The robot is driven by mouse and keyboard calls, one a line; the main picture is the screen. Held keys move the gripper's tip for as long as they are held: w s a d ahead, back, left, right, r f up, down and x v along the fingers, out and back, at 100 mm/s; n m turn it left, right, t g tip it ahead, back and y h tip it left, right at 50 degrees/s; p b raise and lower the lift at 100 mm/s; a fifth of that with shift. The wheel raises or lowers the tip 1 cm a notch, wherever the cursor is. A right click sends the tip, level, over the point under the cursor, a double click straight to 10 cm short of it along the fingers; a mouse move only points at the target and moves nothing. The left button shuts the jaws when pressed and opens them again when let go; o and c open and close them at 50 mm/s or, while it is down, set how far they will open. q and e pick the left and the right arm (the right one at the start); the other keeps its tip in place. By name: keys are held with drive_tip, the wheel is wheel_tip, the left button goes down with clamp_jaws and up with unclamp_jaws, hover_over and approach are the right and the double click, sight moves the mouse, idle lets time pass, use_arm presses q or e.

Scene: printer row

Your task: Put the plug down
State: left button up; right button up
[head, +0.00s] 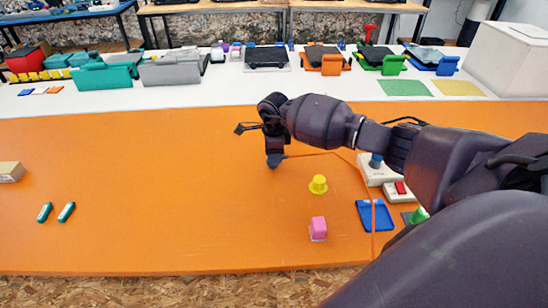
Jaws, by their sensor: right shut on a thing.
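My right gripper (273,150) reaches in from the right and points down over the orange table (180,180). It is shut on a small dark blue-grey plug (274,161), mostly hidden by the fingers. The plug is at or just above the table top; I cannot tell whether it touches. A thin orange cord runs from near the plug to the right, then down past the blue tray. My left gripper is not in view.
Right of the plug are a yellow knob-shaped piece (318,184), a pink block (318,229), a blue tray (386,216) and white boxes, one with a red switch (400,187). The table's middle left is clear. Printers line the white table behind.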

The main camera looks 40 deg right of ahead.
wheel_tip(320, 180, up, 19)
drive_tip(key=shift+p, duration=0.4)
drive_tip(key=shift+n, duration=0.3)
drive_tip(key=s+a+f+n, duration=0.3)
drive_tip(key=s+a+n, duration=0.3)
drive_tip(key=n, duration=0.6)
drive_tip(key=s+a+f+n, duration=0.3)
drive_tip(key=s+a+n, duration=0.4)
drive_tip(key=a+n, duration=0.4)
drive_tip(key=shift+n, duration=0.4)
drive_tip(key=shift+a, duration=0.1)
